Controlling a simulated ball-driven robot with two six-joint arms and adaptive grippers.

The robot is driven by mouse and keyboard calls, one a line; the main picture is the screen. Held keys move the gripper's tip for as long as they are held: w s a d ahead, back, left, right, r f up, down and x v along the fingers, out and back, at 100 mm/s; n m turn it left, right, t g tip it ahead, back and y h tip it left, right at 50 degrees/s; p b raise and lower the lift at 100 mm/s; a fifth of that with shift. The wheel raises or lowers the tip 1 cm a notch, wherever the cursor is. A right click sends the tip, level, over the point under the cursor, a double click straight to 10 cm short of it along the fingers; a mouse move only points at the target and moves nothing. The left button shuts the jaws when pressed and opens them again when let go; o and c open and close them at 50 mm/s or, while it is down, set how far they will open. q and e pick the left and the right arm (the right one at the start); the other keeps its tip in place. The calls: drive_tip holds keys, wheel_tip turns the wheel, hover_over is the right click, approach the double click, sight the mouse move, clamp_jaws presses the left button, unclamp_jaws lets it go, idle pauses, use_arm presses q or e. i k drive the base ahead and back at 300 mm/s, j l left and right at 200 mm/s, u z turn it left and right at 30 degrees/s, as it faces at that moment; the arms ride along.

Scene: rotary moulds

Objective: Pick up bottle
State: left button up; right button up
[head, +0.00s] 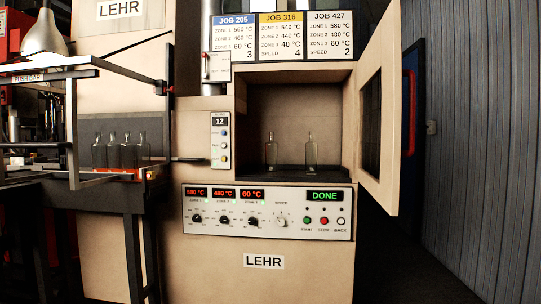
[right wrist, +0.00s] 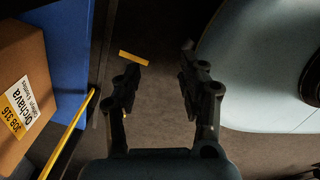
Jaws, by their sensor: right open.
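Two clear glass bottles stand upright inside the open lehr chamber in the head view, a left bottle (head: 271,150) and a right bottle (head: 311,150), apart from each other on the dark chamber floor (head: 290,177). Several more clear bottles (head: 128,152) stand in a row on the left, by the conveyor. My right gripper (right wrist: 158,82) shows in the right wrist view, open and empty, with its fingers apart above the dark floor. No bottle shows in that view. My left gripper is not in view.
The lehr door (head: 380,125) stands open to the right. The control panel (head: 267,212) below reads DONE. Job cards (head: 281,36) hang above. A metal guard frame (head: 100,65) sits left. In the right wrist view, a cardboard box (right wrist: 22,90) and yellow bar (right wrist: 68,135) lie left.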

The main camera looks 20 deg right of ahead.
sight(272, 147)
drive_tip(key=i+z, duration=0.15)
drive_tip(key=i, duration=1.45)
